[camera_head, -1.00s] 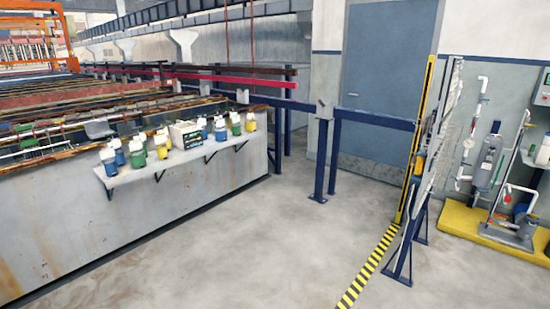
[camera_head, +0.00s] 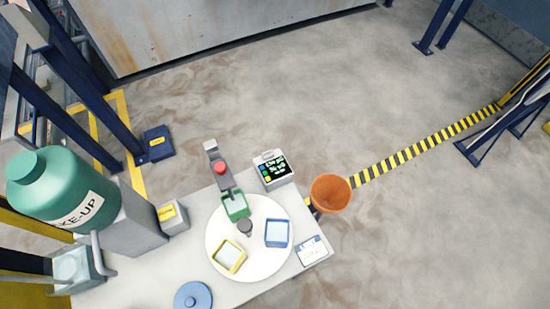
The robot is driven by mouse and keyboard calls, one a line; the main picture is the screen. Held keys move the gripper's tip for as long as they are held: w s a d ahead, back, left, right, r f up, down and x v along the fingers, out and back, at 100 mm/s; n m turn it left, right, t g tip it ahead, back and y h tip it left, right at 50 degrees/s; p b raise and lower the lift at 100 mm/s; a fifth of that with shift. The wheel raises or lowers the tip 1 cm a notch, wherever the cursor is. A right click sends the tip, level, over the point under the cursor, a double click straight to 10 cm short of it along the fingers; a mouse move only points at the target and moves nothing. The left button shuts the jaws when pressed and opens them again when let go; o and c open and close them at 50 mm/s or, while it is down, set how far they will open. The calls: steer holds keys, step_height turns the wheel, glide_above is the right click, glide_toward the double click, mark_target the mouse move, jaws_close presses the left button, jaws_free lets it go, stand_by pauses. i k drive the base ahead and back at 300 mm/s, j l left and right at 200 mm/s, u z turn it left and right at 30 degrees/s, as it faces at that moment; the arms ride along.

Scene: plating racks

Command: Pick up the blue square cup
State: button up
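The blue square cup (camera_head: 278,234) stands on the right part of a round white plate (camera_head: 256,272) on a pale bench. It is seen from above, with a blue rim and a pale inside. A yellow square cup (camera_head: 229,257) and a green square cup (camera_head: 235,207) stand on the same plate, to its left and upper left. A dark grey round knob (camera_head: 245,228) is between the cups. My gripper is not in view.
A grey stand with a red button (camera_head: 220,168) is by the green cup. A box with a lit display (camera_head: 274,170), an orange bucket (camera_head: 330,193) and a white card (camera_head: 311,251) are near the plate. A green make-up tank (camera_head: 60,190) and blue disc (camera_head: 193,296) are left. Open floor lies beyond.

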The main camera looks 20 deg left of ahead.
mark_target(277, 231)
steer(key=u, duration=0.8)
steer(key=k+j+z, duration=0.2)
steer(key=j, duration=0.2)
steer(key=j+z, duration=0.2)
steer(key=j, duration=0.25)
steer(key=k+j+z, duration=0.15)
steer(key=j, duration=0.2)
steer(key=k+j+z, duration=0.2)
steer(key=j, duration=0.2)
steer(key=k+j+z, duration=0.2)
steer(key=k+j, duration=0.05)
steer(key=j, duration=0.05)
